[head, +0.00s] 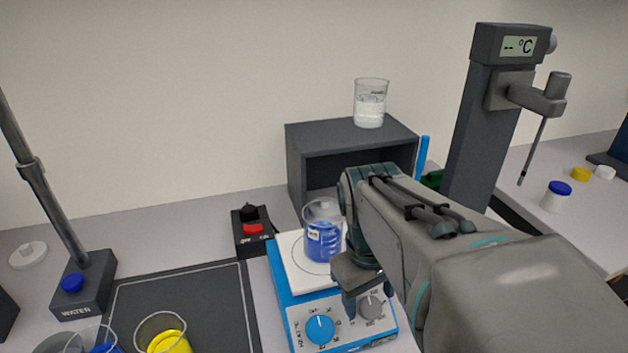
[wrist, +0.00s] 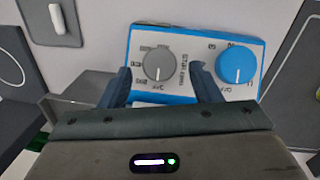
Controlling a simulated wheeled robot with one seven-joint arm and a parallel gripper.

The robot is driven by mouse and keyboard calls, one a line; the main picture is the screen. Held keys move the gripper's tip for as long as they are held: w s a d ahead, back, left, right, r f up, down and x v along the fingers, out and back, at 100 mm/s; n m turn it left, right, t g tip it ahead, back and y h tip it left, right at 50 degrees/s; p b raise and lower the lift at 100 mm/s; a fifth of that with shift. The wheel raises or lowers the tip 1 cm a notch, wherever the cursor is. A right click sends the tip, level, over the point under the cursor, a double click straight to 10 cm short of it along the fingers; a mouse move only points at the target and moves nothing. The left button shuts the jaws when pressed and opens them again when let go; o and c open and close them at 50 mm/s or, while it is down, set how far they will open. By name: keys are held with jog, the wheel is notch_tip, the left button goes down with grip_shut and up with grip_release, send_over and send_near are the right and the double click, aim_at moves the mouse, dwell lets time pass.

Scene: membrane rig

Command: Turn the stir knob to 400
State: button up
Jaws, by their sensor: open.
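The grey stir knob (wrist: 157,63) is on the front panel of the blue and white hotplate (head: 279,296). In the wrist view its white pointer line points down the picture, toward the OFF mark. The knob also shows in the head view (head: 370,307), just below my gripper (head: 360,283). In the wrist view my gripper (wrist: 161,84) is open. Its two fingers stand apart on either side of the stir knob's lower side, holding nothing. I cannot tell whether they touch the panel.
A blue knob (head: 320,328) sits beside the stir knob, close to one finger. A beaker of blue liquid (head: 322,240) stands on the hotplate top. A dark shelf (head: 300,168) stands behind, carrying another beaker (head: 370,105). A red-switched box (head: 252,231) is to the left.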

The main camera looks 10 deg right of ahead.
aim_at(369, 309)
jog(key=shift+d+f, duration=0.1)
jog(key=shift+f, duration=1.05)
jog(key=c, duration=1)
